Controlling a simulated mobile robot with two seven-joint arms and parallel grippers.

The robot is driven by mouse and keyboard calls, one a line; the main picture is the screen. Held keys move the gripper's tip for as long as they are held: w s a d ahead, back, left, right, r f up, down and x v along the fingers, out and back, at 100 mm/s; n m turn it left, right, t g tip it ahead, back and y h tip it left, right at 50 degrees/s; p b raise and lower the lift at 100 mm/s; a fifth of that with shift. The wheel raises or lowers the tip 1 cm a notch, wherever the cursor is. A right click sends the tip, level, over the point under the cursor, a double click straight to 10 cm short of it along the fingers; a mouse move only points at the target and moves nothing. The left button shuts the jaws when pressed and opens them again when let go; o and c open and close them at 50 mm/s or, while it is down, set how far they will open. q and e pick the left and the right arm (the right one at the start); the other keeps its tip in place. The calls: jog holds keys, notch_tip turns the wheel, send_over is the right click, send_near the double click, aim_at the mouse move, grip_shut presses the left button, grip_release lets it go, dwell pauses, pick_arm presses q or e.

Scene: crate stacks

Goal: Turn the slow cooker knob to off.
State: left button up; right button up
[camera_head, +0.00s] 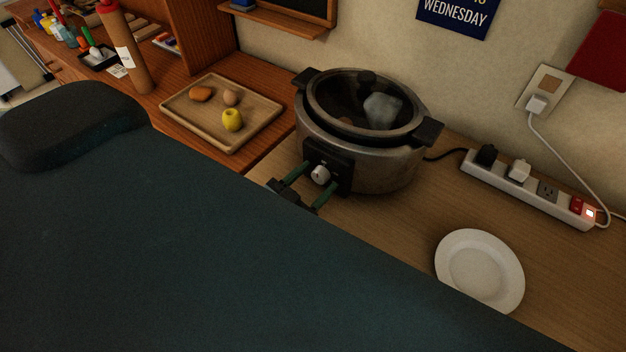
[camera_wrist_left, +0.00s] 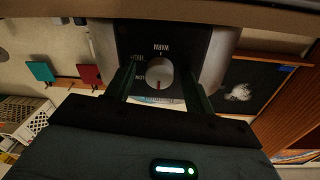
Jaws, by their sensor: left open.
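The slow cooker (camera_head: 400,174) is a round metal pot with a dark glass lid, standing on the wooden counter. Its black front panel carries a pale round knob (camera_head: 320,175). In the left wrist view the knob (camera_wrist_left: 159,73) shows a small red mark at its lower edge, and upside-down lettering lies around it, with WARM above. My left gripper (camera_head: 317,179) is open, with its green fingers on either side of the knob. Gaps show between fingers and knob in the left wrist view. My right gripper is not in view.
A wooden tray (camera_head: 196,128) with small food items lies left of the cooker. A white plate (camera_head: 480,270) and a power strip (camera_head: 530,190) with plugs are to the right. A tall brown bottle (camera_head: 124,50) stands at the back left. My dark arm covers the foreground.

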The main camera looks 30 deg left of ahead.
pick_arm(q)
jog(key=shift+s, duration=0.15)
jog(key=shift+s+f, duration=0.15)
jog(key=shift+s, duration=0.2)
jog(key=s+a+b, duration=0.1)
jog(key=s, duration=0.5)
jog(key=shift+s+b, duration=0.4)
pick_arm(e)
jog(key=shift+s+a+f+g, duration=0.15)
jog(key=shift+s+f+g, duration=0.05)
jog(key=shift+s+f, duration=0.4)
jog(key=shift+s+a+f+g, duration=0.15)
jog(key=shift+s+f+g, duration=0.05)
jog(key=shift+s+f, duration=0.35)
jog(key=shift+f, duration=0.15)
